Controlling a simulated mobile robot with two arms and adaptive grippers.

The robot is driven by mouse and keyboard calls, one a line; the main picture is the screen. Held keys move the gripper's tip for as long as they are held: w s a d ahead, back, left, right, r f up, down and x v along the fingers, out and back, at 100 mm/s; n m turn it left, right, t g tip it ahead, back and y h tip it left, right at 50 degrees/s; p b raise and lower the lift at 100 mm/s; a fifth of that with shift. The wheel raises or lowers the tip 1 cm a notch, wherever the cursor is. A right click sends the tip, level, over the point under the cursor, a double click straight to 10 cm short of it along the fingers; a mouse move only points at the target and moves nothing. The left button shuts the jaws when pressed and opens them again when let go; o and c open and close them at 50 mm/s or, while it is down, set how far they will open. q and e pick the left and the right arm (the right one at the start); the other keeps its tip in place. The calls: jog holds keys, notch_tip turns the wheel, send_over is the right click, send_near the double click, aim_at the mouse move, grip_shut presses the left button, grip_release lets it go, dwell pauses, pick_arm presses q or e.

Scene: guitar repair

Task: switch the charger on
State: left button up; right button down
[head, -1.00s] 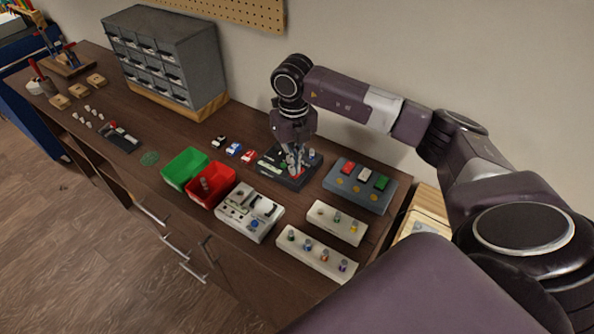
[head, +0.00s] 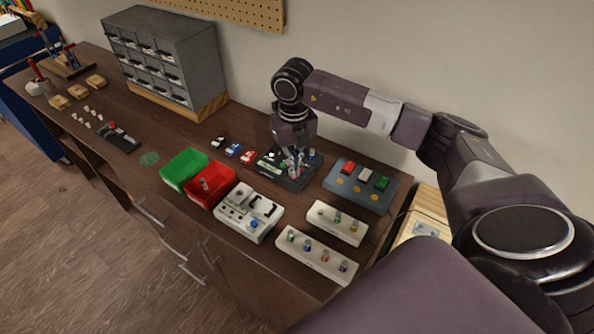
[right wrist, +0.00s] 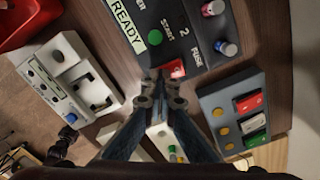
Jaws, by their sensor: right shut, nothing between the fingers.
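The charger, a dark box (head: 268,171) with a lit READY label, lies near the back of the bench. In the right wrist view its panel (right wrist: 184,14) shows a READY display (right wrist: 126,24), START and FUSE lettering, and a red switch (right wrist: 174,69) at its near edge. My right gripper (head: 293,173) points down over the charger. Its fingers are shut and empty, with the tips (right wrist: 164,77) right at the red switch; I cannot tell whether they touch it. In the head view the fingers hide most of the switch. My left gripper is out of view.
A grey-blue box (head: 342,192) with coloured rockers is close right of the charger. A white device (head: 234,225), red bin (head: 211,188) and green bin (head: 183,169) stand left and in front. Two pale knob strips (head: 337,222) (head: 316,256) lie in front.

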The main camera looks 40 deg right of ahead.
jog(key=shift+r+p, duration=0.55)
jog(key=shift+r, duration=0.05)
jog(key=shift+r+p, duration=1.75)
jog(key=shift+r, duration=1.1)
jog(key=shift+f, duration=0.1)
